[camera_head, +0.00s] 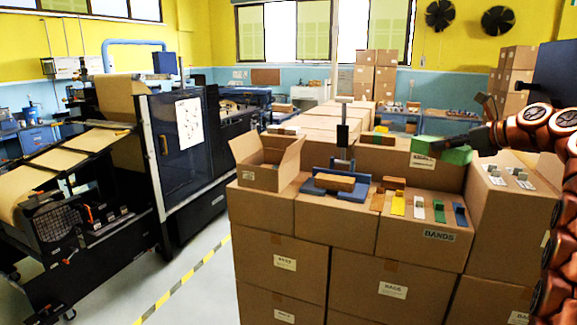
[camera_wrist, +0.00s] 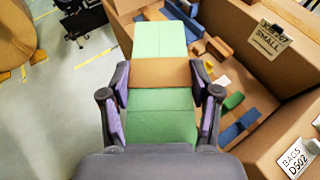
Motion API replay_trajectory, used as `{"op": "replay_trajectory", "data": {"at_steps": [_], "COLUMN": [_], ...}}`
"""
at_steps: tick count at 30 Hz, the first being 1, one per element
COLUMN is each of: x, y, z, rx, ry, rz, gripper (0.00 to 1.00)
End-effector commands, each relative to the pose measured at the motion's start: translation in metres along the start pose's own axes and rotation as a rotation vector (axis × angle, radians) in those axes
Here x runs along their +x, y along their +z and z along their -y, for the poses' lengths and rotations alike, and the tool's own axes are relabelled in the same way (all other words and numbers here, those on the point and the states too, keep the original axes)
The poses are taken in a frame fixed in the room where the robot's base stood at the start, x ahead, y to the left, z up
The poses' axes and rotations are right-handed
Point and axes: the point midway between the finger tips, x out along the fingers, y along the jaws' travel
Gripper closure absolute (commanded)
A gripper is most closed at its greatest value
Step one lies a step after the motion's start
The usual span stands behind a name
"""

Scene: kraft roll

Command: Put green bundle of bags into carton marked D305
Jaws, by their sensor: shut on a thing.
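The green bundle of bags (camera_wrist: 160,105), with a brown band around its middle, is between the two fingers of my gripper (camera_wrist: 160,82) in the wrist view. The gripper is shut on it. In the head view the green bundle (camera_head: 455,156) is held up at the right, above the stacked cartons, with my gripper (camera_head: 480,140) at its right end. An open carton (camera_head: 268,176) with raised flaps stands at the left of the stack; its label is too small to read. I cannot read D305 on any carton.
A blue tray (camera_head: 335,190) with a brown block lies right of the open carton. Yellow, white, green and blue strips lie on the carton labelled BANDS (camera_head: 440,236). In the wrist view, labels read JOB 407 SMALL (camera_wrist: 270,40) and BAGS D502 (camera_wrist: 297,157). Dark machinery (camera_head: 180,150) stands left.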

Motion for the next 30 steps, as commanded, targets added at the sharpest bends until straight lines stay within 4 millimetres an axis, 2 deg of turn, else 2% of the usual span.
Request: {"op": "replay_trajectory", "data": {"at_steps": [8, 16, 23, 30], "x": [0.005, 0.011, 0.019, 0.03], "y": [0.0, -0.011, -0.029, -0.056], "z": [0.021, 0.046, 0.061, 0.066], "rx": [0.048, 0.114, 0.17, 0.223], "ry": [-0.119, -0.281, -0.412, -0.535], "rz": [0.0, 0.001, 0.0, -0.002], "gripper": [0.79, 0.79, 0.79, 0.79]}}
